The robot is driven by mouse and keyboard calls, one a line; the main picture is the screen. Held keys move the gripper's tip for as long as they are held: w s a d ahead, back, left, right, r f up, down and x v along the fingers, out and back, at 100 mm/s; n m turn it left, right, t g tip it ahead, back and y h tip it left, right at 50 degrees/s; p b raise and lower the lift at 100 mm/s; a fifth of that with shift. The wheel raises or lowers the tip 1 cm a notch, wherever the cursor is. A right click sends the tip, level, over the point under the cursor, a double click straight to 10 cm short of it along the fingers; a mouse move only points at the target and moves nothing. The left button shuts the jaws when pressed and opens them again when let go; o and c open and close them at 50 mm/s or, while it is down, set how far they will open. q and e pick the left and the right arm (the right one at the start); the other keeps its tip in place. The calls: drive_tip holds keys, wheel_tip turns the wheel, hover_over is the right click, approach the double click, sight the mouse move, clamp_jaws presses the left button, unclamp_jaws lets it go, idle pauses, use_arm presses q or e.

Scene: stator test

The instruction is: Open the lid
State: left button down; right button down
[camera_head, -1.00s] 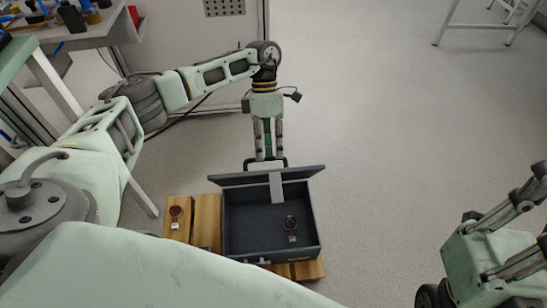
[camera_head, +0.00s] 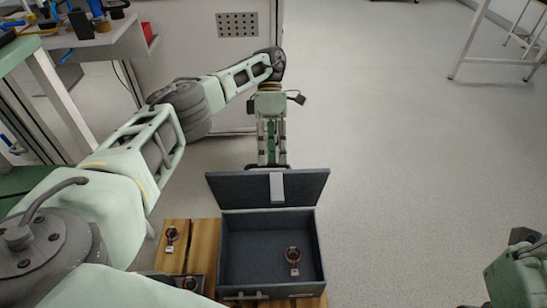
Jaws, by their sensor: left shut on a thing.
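A dark grey box (camera_head: 224,255) stands on a wooden slatted surface, its inside showing. Its lid (camera_head: 235,190) stands raised at the far side, its inner face with a light strip turned toward me. My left gripper (camera_head: 272,164) points down behind the lid's top edge, shut at the lid; the lid hides its fingertips and the handle. My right gripper (camera_head: 520,270) shows only in part at the lower right edge, its fingers cut off by the frame.
A small round part with a tag (camera_head: 293,258) lies inside the box. A similar part (camera_head: 172,235) lies on the wooden slats (camera_head: 203,236) left of it. A workbench (camera_head: 95,38) with tools stands upper left. The floor right of the box is clear.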

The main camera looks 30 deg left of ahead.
use_arm(q)
drive_tip(key=shift+f, duration=1.2)
drive_tip(key=c, duration=2.3)
unclamp_jaws()
drive_tip(key=o, duration=0.5)
drive_tip(key=shift+w+f, duration=0.1)
drive_tip(key=shift+f, duration=0.15)
drive_tip(key=shift+a+r, duration=0.1)
drive_tip(key=shift+c, duration=0.2)
wheel_tip(320, 180, up, 11)
